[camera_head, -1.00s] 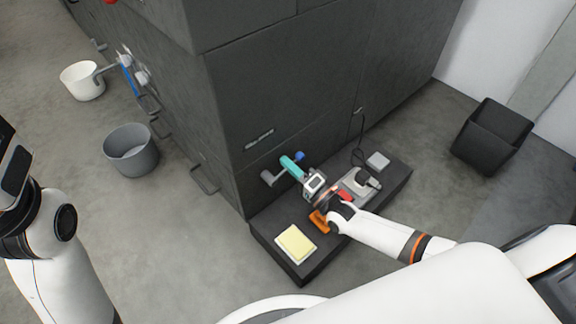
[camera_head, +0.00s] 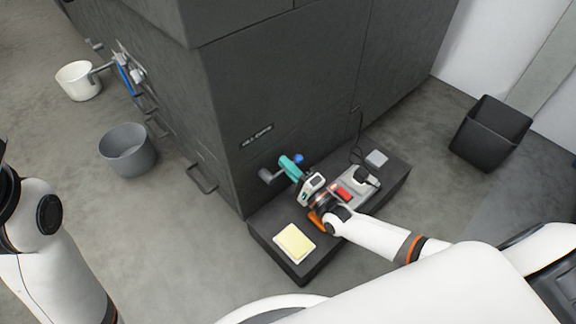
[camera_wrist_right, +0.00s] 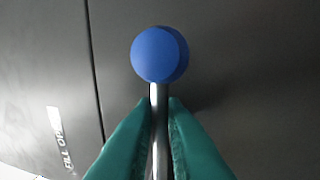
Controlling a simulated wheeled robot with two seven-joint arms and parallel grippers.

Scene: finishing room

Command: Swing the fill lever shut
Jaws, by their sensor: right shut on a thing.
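The fill lever is a metal rod (camera_wrist_right: 160,105) with a blue ball knob (camera_wrist_right: 158,54) on its end. The knob also shows in the head view (camera_head: 298,158), low on the front of the dark cabinet (camera_head: 300,100). My right gripper (camera_head: 288,162), with teal fingers, is at the lever just beside the knob. In the right wrist view its fingers (camera_wrist_right: 160,105) are shut on the rod just below the knob. The lever's pivot is hidden. My left arm is at the left edge of the head view; its gripper is out of frame.
A dark plinth (camera_head: 283,261) below the lever carries a yellow pad (camera_head: 296,241) and a grey device (camera_head: 358,186). A grey bucket (camera_head: 127,150), a white pot (camera_head: 78,82) and a black bin (camera_head: 490,133) stand around.

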